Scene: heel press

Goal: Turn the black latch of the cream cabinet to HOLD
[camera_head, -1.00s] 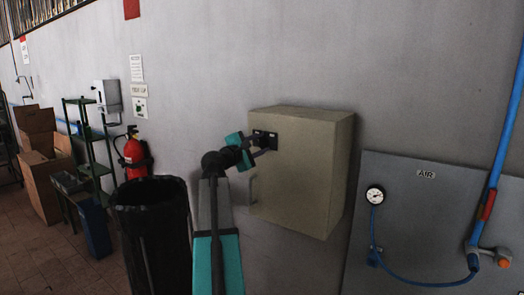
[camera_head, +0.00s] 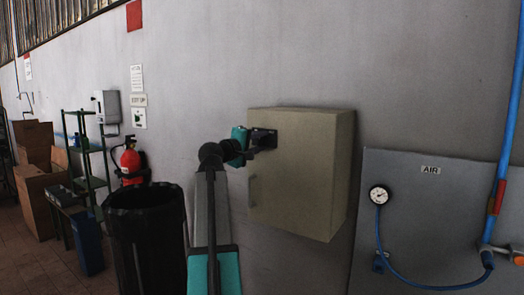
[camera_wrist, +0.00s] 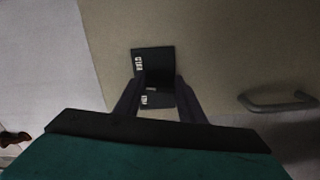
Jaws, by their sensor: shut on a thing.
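The cream cabinet (camera_head: 300,180) hangs on the grey wall, its door shut. Its black latch sits on a dark plate near the door's upper left; the plate (camera_wrist: 153,56) shows in the wrist view with small white lettering at its left edge and lower edge, too blurred to read surely. My gripper (camera_head: 262,143) is at the latch. In the wrist view my gripper (camera_wrist: 154,86) has its two dark fingers on either side of the black latch, shut on it. The fingers and hand hide most of the latch, so its exact turn cannot be told.
A grey door handle (camera_wrist: 278,103) sticks out near the latch. A black bin (camera_head: 146,235) stands left of my arm. A grey air panel with a gauge (camera_head: 379,195) and blue hose is on the right. A fire extinguisher (camera_head: 130,160) and boxes (camera_head: 42,190) are farther left.

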